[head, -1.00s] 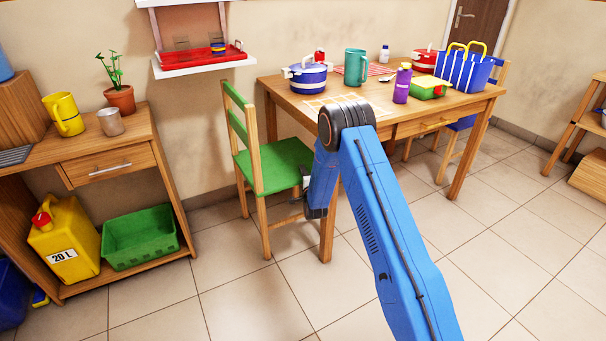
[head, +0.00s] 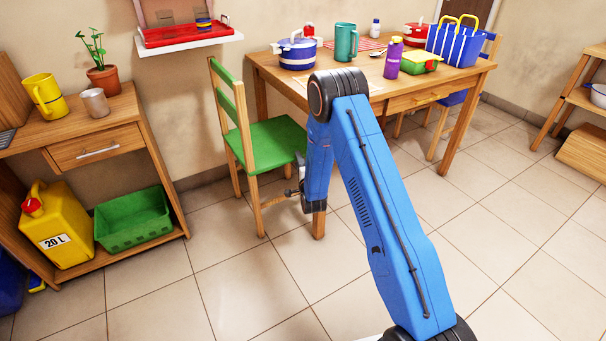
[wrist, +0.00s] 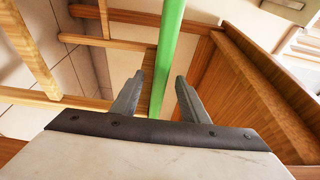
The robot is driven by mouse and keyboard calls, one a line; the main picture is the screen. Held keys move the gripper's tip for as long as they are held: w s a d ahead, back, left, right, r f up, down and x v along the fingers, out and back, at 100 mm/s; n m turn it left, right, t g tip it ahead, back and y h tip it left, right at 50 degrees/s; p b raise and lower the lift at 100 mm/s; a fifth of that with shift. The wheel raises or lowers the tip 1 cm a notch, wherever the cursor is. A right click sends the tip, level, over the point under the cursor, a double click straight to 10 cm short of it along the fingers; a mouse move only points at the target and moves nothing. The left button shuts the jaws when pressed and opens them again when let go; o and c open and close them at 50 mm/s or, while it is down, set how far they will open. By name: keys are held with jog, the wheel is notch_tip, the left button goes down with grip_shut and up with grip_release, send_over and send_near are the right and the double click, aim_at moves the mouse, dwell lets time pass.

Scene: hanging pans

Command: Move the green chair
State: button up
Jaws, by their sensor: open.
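The green chair (head: 270,146) stands upright at the left end of the wooden table (head: 385,100), with a green seat, green back slats and wooden legs. My gripper (head: 291,192) is low beside the seat's near right corner, close to a chair leg and the near table leg, partly hidden by my forearm. In the wrist view my gripper (wrist: 158,76) is open. A green edge of the chair (wrist: 168,45) runs between its two fingers, with gaps on both sides. The jaws are not closed on it.
The table leg (head: 318,222) is just right of my gripper. A wooden panel of the table (wrist: 240,90) fills the right of the wrist view. A wooden side desk (head: 105,150) stands left. Tiled floor (head: 245,290) is clear in front of the chair.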

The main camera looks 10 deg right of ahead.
jog(key=s, duration=0.8)
jog(key=shift+s+d, duration=0.2)
